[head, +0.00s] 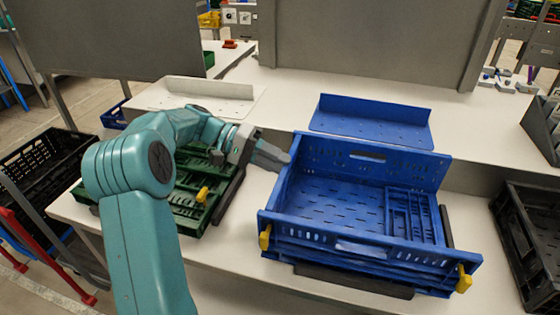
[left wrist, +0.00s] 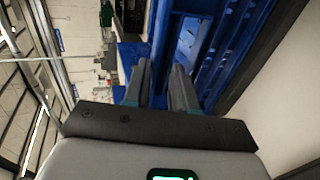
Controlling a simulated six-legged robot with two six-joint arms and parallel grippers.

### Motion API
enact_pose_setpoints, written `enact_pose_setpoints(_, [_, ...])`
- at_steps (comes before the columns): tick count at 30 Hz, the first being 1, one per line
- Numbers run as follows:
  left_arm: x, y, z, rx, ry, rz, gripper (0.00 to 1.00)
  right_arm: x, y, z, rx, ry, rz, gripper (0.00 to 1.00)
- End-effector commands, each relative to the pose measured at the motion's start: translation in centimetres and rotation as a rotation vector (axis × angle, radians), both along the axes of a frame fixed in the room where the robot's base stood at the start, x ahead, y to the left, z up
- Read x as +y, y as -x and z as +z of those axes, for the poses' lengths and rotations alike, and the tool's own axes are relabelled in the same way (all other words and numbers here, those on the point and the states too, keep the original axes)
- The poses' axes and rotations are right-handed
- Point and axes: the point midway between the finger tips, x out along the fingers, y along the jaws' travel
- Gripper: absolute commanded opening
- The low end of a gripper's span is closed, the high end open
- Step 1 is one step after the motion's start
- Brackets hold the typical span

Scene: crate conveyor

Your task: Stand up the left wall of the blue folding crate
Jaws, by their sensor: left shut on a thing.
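The blue folding crate (head: 345,245) stands on the white bench at the right. Its back wall (head: 400,165) is upright. A slatted panel (head: 410,213) lies flat inside at the right. Its left wall (head: 284,180) shows as a narrow blue strip along the left side and looks raised, seen nearly edge-on. My left gripper (head: 282,160) comes in from the left and is shut on the upper edge of this wall. In the left wrist view my fingers (left wrist: 161,66) have blue plastic between and beyond them. The exact grip is partly hidden. My right gripper is out of view.
A green folded crate (head: 185,215) lies under my left arm. A blue angled panel (head: 370,115) and a white one (head: 208,90) stand behind. Black crates stand at far left (head: 45,165) and right (head: 530,225). Yellow latches (head: 264,237) mark the blue crate's front corners.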

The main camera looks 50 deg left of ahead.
Motion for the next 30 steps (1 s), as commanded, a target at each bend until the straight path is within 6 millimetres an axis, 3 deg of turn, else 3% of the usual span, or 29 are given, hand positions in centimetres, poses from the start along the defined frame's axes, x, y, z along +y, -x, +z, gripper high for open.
enact_pose_setpoints(1, [0.11, 0.37, -1.37, 0.028, -0.006, -0.006, 0.00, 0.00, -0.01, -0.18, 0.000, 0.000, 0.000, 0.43])
enact_pose_setpoints(16, [0.22, 0.39, -1.58, 0.030, -0.006, -0.003, 0.00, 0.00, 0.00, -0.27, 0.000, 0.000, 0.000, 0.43])
enact_pose_setpoints(17, [0.23, 0.40, -1.58, 0.030, -0.006, -0.003, 0.32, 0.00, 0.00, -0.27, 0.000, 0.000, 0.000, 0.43])
enact_pose_setpoints(18, [0.21, 0.41, -1.58, 0.030, -0.006, -0.004, 0.45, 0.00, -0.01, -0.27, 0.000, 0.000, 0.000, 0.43])
enact_pose_setpoints(19, [0.20, 0.40, -1.55, 0.029, -0.007, -0.005, 0.49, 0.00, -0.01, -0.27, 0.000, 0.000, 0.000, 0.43])
enact_pose_setpoints(30, [0.15, 0.34, -1.18, 0.025, -0.008, -0.006, 0.49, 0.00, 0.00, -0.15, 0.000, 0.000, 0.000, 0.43])
